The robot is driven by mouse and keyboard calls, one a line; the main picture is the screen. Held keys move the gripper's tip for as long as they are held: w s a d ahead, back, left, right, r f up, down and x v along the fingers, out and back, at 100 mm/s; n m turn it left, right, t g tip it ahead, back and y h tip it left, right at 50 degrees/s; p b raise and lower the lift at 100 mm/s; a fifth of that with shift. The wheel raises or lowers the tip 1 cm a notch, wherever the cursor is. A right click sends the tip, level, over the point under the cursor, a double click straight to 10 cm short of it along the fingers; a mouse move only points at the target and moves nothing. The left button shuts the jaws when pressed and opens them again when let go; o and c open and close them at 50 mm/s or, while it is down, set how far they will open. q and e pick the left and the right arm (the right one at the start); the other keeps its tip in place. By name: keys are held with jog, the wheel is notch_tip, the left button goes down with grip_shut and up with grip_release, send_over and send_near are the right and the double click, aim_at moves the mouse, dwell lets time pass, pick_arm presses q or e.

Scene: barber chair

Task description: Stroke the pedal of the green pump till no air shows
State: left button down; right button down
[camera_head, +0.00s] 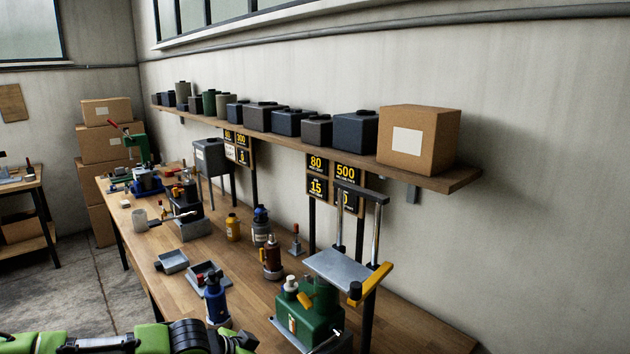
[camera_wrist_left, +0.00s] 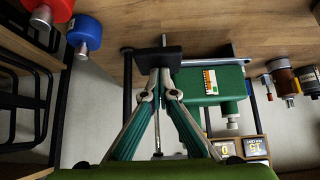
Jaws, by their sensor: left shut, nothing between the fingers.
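The green pump (camera_head: 312,318) stands at the front of the bench, with a white cap on top and a small label on its side. In the left wrist view the pump (camera_wrist_left: 228,92) shows a white panel with orange and yellow marks (camera_wrist_left: 210,82); I cannot tell any air there. My left gripper (camera_wrist_left: 158,75) is shut and empty, its fingertips at a dark block (camera_wrist_left: 160,58) beside the pump. The block looks like the pedal pad, with a thin rod by it; contact is unclear. In the head view my left arm enters at the bottom left. My right gripper is out of view.
A press frame with a grey plate (camera_head: 345,268) and yellow handle stands just behind the pump. A blue bottle jack (camera_head: 215,300) and grey trays (camera_head: 172,262) are to its left, a dark red jack (camera_head: 272,258) behind. A loaded shelf (camera_head: 460,180) runs along the wall.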

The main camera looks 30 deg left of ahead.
pick_arm(q)
jog(key=shift+s+r, duration=0.1)
jog(key=shift+r, duration=0.55)
jog(key=shift+f, duration=0.2)
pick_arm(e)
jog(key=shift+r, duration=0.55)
pick_arm(q)
jog(key=shift+f, duration=0.1)
